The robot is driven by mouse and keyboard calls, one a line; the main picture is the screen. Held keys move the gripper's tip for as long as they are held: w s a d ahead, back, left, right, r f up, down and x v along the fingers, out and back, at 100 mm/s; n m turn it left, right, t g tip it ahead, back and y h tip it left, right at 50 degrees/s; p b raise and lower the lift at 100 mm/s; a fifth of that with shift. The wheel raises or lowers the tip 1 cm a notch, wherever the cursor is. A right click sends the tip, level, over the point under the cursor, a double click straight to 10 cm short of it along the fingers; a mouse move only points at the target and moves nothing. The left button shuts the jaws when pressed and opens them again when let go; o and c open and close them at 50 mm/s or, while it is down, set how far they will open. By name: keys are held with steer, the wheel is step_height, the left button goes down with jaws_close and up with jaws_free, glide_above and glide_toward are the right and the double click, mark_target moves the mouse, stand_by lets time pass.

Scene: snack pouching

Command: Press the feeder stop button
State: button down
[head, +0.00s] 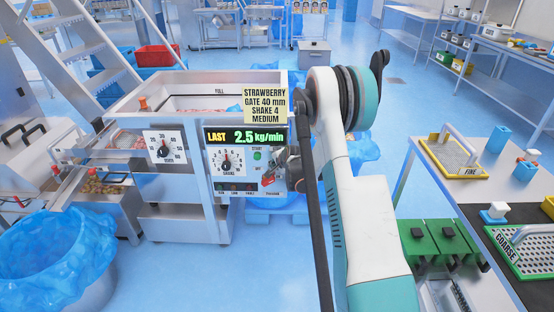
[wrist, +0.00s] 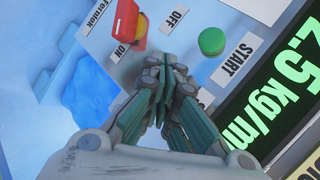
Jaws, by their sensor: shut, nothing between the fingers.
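The feeder's control panel (head: 236,160) is in the middle of the head view. On it, the green START button (head: 257,156) shows; in the wrist view the green button (wrist: 211,41) is right of my fingertips. My gripper (wrist: 172,68) is shut and empty, pointing at the panel between the green button and a red-and-yellow rotary switch (wrist: 130,22) marked ON and OFF. No stop button can be made out; a partly covered white label (wrist: 205,97) lies beside my fingers, and the panel there is hidden. Whether my fingertips touch the panel, I cannot tell.
A green display (head: 245,136) reads 2.5 kg/min above the panel. A yellow note (head: 265,105) is above it. A bin with a blue liner (head: 50,250) stands at lower left. A bench (head: 475,200) with sieve plates is at right.

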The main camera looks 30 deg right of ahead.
steer(key=shift+s+a, duration=0.75)
steer(key=shift+s, duration=0.3)
steer(key=shift+s+a, duration=0.7)
steer(key=shift+s, duration=0.3)
